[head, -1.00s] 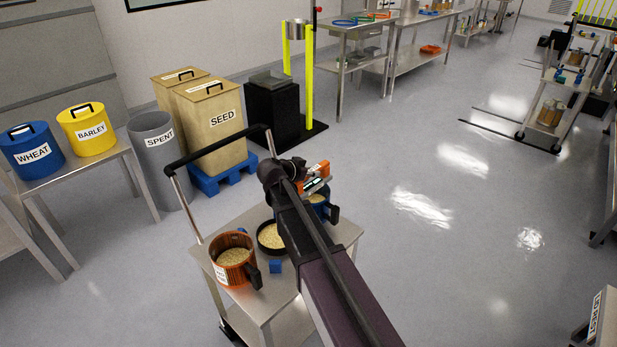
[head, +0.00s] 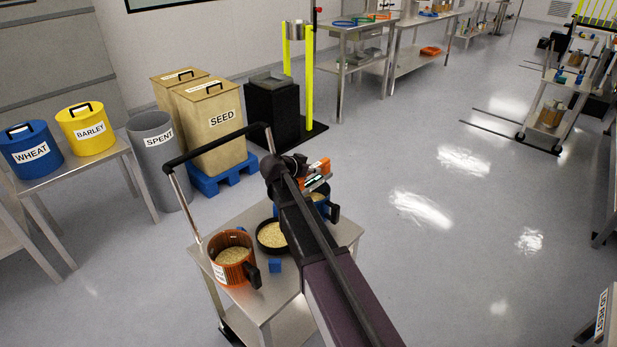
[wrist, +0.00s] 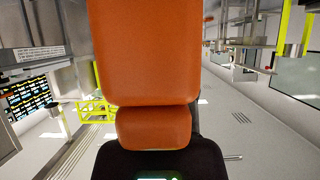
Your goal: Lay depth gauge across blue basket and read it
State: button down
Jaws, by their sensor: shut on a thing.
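The blue basket (head: 321,208), with a dark handle, stands on the steel cart and holds pale grain. My arm hides much of it. My gripper (head: 313,176) is above the basket at the end of my arm, shut on the depth gauge (head: 317,184), which shows a small lit display and orange parts. In the wrist view the gauge (wrist: 150,60) fills the middle as large orange blocks above a dark body with a green-lit edge at the bottom. The fingertips are hidden there. Whether the gauge touches the basket's rim I cannot tell.
The cart's black handle bar (head: 215,147) rises behind.

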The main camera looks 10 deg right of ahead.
jog(key=shift+f+b, duration=0.65)
jog(key=shift+f, duration=0.35)
jog(key=shift+c, duration=2.2)
grip_release()
jog(key=shift+r, duration=0.1)
jog(key=shift+s+a+r+p, duration=0.3)
jog(key=shift+a+r+p, duration=0.05)
jog(key=shift+a+p, duration=0.1)
jog(key=p+v, duration=0.5)
jog(key=v, duration=0.5)
jog(key=shift+s+a, duration=0.2)
jog(key=shift+a, duration=0.15)
